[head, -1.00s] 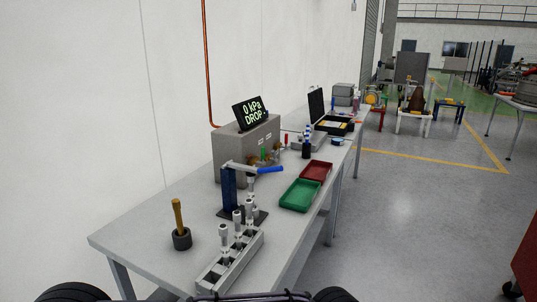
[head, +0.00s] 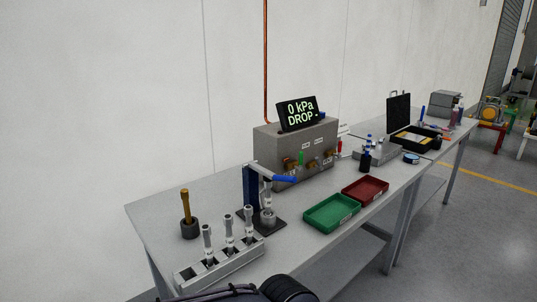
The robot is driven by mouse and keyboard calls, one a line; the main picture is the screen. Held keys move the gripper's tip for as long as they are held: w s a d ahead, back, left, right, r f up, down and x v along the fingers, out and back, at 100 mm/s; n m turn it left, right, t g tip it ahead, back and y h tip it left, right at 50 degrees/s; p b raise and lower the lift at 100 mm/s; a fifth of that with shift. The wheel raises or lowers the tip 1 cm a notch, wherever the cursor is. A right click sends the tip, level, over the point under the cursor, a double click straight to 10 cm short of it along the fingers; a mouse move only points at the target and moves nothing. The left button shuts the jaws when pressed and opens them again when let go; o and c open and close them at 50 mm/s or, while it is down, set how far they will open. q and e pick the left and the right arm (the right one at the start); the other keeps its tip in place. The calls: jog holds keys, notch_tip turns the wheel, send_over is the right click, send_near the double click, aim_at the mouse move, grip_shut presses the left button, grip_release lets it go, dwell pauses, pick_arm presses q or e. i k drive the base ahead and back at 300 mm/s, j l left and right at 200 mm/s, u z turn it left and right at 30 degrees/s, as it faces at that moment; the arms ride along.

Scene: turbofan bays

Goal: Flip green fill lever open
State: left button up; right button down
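The green fill lever (head: 301,158) stands upright on the front of a grey test box (head: 262,148). The box sits at the back of the workbench against the wall. A display (head: 298,114) on top of the box reads "0 kPa DROP". A red lever (head: 339,147) is at the box's right end, and small brass fittings show on its front. Neither gripper can be made out; only dark parts of mine show at the bottom edge, well apart from the box.
A blue-handled press (head: 252,186) stands left of the box front. A grey rack (head: 218,262) with tools and a mallet in a cup (head: 188,218) are at the near left. Green (head: 331,213) and red (head: 365,189) trays lie in front of the box.

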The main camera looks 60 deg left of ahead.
aim_at(300, 162)
jog(key=i+j+u, duration=0.15)
jog(key=u, duration=0.25)
jog(key=i+u, duration=0.6)
jog(key=u, duration=0.25)
jog(key=i+u, duration=0.25)
jog(key=u, duration=0.15)
jog(key=i+l+u, duration=0.25)
jog(key=u, duration=0.2)
jog(key=i+l+u, duration=0.35)
jog(key=i+j, duration=0.05)
jog(key=j, duration=0.05)
